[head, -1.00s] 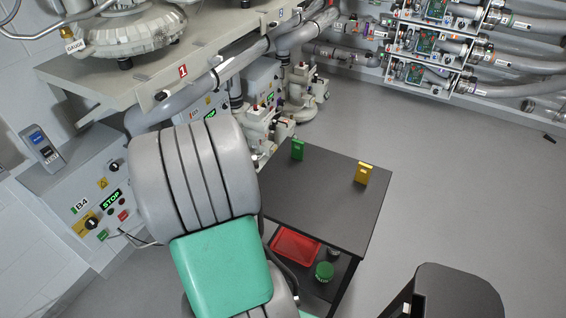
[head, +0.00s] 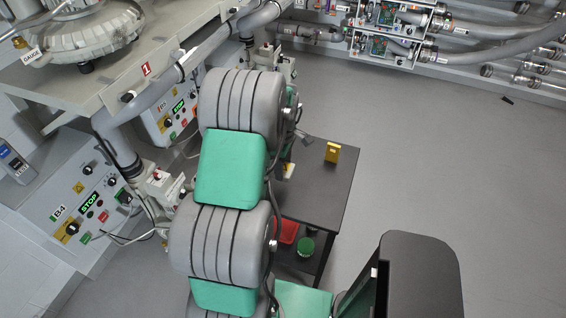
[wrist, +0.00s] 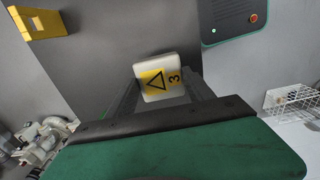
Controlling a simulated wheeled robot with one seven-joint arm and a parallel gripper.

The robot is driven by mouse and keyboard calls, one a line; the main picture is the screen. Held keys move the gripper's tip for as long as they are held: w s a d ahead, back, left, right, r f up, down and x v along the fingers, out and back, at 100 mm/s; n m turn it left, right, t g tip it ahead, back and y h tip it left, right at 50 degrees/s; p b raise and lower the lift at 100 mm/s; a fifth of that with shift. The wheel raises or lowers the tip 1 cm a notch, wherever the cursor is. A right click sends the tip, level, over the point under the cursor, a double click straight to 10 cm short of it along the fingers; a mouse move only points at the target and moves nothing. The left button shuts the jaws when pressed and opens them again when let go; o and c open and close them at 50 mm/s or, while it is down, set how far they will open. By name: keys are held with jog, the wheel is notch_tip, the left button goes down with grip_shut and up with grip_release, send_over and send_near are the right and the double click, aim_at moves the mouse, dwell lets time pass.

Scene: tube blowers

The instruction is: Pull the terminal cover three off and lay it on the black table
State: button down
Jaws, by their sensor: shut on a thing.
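Terminal cover three is a white block with a yellow warning triangle label and a "3"; it shows in the wrist view (wrist: 158,80). My gripper (wrist: 162,88) is shut on it, one dark finger at each side. The black table (head: 318,195) lies below; its dark top also shows in the wrist view (wrist: 100,55). In the head view the cover (head: 289,171) is a small white and yellow patch over the table's left part, beside my arm. It appears held above the table top; the exact gap is hard to tell.
A yellow block (head: 332,152) stands near the table's far right corner. The table top around it is bare. A red tray (head: 288,231) and a green round item (head: 306,247) are on the lower shelf. Control boxes and pipes line the left; my arm hides the table's left side.

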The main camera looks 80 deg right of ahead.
notch_tip(320, 180, down, 9)
jog(key=b, duration=0.5)
jog(key=shift+c, duration=1.5)
grip_release()
